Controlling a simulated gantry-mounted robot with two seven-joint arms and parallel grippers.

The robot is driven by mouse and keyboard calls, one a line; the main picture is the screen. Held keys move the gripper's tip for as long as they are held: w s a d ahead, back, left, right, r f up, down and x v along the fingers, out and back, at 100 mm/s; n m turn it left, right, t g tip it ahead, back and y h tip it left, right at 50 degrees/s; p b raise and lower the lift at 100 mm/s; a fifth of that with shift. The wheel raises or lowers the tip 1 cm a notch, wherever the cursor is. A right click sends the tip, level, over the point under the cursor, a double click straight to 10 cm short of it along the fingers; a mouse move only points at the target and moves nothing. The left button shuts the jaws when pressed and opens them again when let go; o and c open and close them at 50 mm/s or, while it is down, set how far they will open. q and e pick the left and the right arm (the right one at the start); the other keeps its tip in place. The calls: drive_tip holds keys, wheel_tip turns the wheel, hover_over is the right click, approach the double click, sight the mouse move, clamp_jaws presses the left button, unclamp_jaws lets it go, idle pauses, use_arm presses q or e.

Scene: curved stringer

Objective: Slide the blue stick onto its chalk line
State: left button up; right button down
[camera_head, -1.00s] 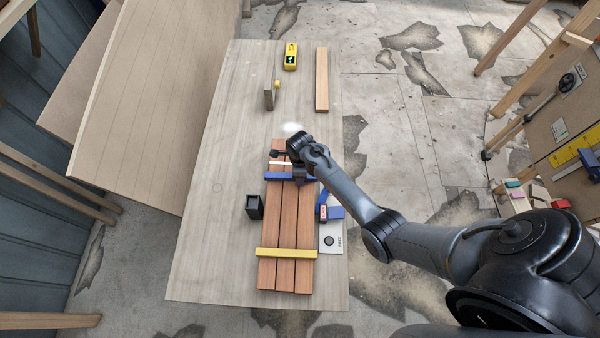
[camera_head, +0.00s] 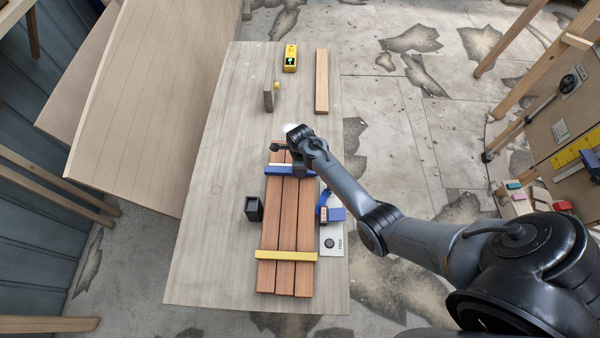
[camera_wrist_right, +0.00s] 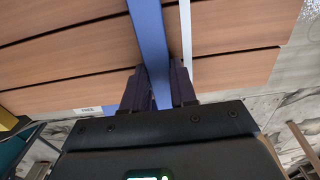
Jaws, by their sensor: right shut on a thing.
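The blue stick (camera_head: 278,170) lies across the far part of three reddish-brown boards (camera_head: 286,220). My right gripper (camera_head: 299,168) is at the stick, over the boards' right side. In the right wrist view, its fingers (camera_wrist_right: 158,88) are on both sides of the blue stick (camera_wrist_right: 149,40) and shut on it. The white chalk line (camera_wrist_right: 186,40) runs beside the stick there, with a narrow strip of bare wood between them. In the head view, the line is a thin white strip just beyond the stick, partly hidden by my arm. My left gripper is not in view.
A yellow stick (camera_head: 286,255) lies across the near end of the boards. A black holder (camera_head: 254,208) stands left of them, and a blue tool (camera_head: 333,214) and white card (camera_head: 331,242) lie right. A wooden strip (camera_head: 321,82) and yellow device (camera_head: 290,58) lie at the table's far end.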

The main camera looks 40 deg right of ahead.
drive_tip(key=shift+w+d+b, duration=0.85)
drive_tip(key=shift+w+d, duration=0.25)
drive_tip(key=shift+d, duration=0.15)
drive_tip(key=c, duration=0.8)
unclamp_jaws()
drive_tip(key=shift+r, duration=0.15)
